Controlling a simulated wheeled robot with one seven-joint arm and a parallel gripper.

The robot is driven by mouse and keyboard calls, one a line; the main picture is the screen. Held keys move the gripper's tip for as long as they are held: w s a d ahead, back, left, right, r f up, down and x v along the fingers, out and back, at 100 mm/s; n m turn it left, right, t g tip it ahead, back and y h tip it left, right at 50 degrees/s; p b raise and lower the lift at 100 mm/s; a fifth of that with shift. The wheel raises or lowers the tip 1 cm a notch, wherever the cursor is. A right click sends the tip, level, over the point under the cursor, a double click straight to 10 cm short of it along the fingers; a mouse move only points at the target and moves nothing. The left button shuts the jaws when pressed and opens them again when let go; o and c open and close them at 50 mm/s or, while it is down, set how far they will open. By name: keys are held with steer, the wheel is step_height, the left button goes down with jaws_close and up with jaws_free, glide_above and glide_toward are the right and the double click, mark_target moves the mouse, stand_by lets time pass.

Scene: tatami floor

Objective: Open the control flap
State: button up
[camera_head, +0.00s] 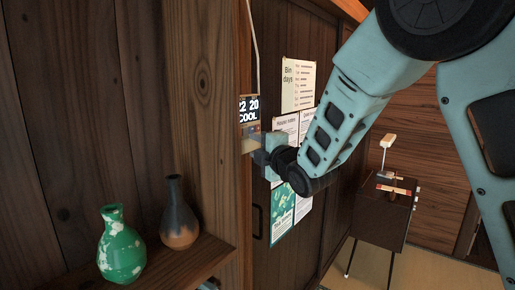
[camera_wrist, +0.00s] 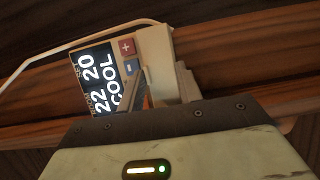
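The wall control unit (camera_head: 249,110) is fixed to the wooden post. Its dark display reads "22 20 COOL". In the wrist view the display (camera_wrist: 98,80) appears turned sideways, next to a cream panel (camera_wrist: 156,48) with a red plus button and a blue minus button. My gripper (camera_head: 258,150) is at the lower part of the unit. In the wrist view my gripper (camera_wrist: 160,88) has its two grey fingers apart, over the cream panel's lower end. A small orange patch shows between them. I cannot make out the flap's edge or whether the fingers touch it.
A pale cable runs up from the unit. Papers (camera_head: 298,85) hang on the dark door behind my arm. A green vase (camera_head: 121,250) and a dark brown vase (camera_head: 178,215) stand on the shelf at lower left. A small dark table (camera_head: 380,215) stands at right.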

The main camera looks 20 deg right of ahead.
mark_target(254, 145)
steer(key=shift+f+b, duration=0.15)
steer(key=shift+b, duration=0.2)
steer(key=t+b, duration=0.1)
steer(key=b, duration=0.2)
steer(key=shift+d+f+m, duration=0.1)
steer(key=shift+f+m, duration=0.2)
steer(key=shift+f, duration=0.1)
steer(key=t+b, duration=0.1)
steer(key=b, duration=0.4)
steer(key=f+m+t+b, duration=0.1)
steer(key=b, duration=0.4)
steer(key=shift+s+d+f+t, duration=0.1)
steer(key=shift+s+f+t, duration=0.1)
steer(key=shift+t, duration=0.2)
steer(key=m+t+b, duration=0.1)
steer(key=b, duration=0.3)
steer(key=m+t+b, duration=0.1)
steer(key=b, duration=0.4)
steer(key=shift+f+t+h, duration=0.3)
steer(key=shift+f+t, duration=0.1)
steer(key=m+t+h+b, duration=0.1)
steer(key=m+b, duration=0.1)
steer(key=b, duration=0.3)
steer(key=shift+f+t+b, duration=0.1)
steer(key=shift+t+b, duration=0.3)
steer(key=shift+m+b, duration=0.3)
steer(key=shift+b, duration=0.15)
steer(key=shift+r+t+h, duration=0.2)
steer(key=shift+t+h, duration=0.2)
steer(key=shift+h, duration=0.1)
